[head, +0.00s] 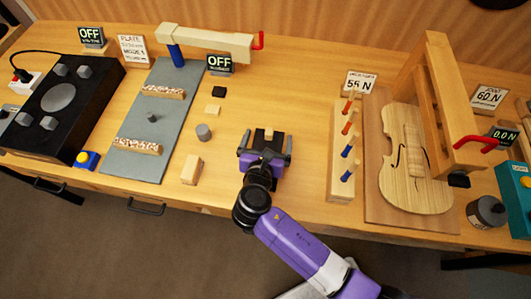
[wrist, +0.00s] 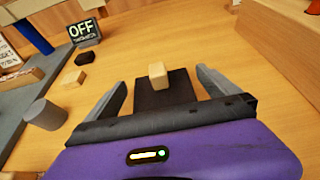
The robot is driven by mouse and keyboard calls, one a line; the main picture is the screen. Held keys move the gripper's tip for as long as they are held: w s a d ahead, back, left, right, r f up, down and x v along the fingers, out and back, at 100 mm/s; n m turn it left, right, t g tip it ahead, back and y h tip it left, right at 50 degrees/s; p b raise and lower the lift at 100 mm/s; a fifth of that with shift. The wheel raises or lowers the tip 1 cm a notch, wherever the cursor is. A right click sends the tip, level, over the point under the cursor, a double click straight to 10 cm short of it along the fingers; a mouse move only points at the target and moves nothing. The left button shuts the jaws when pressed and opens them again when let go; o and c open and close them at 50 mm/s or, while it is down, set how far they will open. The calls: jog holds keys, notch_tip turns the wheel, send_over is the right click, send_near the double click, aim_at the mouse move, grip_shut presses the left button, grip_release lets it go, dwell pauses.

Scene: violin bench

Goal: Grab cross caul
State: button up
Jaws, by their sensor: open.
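My gripper (head: 266,144) is over the middle of the bench, its two fingers spread wide. In the wrist view my gripper (wrist: 160,86) has a small pale wooden block (wrist: 157,75) between its fingertips, with a gap on each side. This block also shows in the head view (head: 269,133). A larger pale wooden block (head: 191,170) stands to the left of my gripper.
A grey cylinder (head: 204,132), a small tan block (head: 212,110) and a black block (head: 219,91) lie left of my gripper. A grey plate (head: 150,118) is further left. A peg rack (head: 341,180) and a violin body (head: 412,190) under a wooden frame (head: 437,75) stand right.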

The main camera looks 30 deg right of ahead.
jog(key=shift+w+d+f, duration=0.25)
jog(key=shift+w+d, duration=0.1)
jog(key=shift+w, duration=0.15)
jog(key=c, duration=1.5)
jog(key=shift+o, duration=0.2)
jog(key=shift+r, duration=0.15)
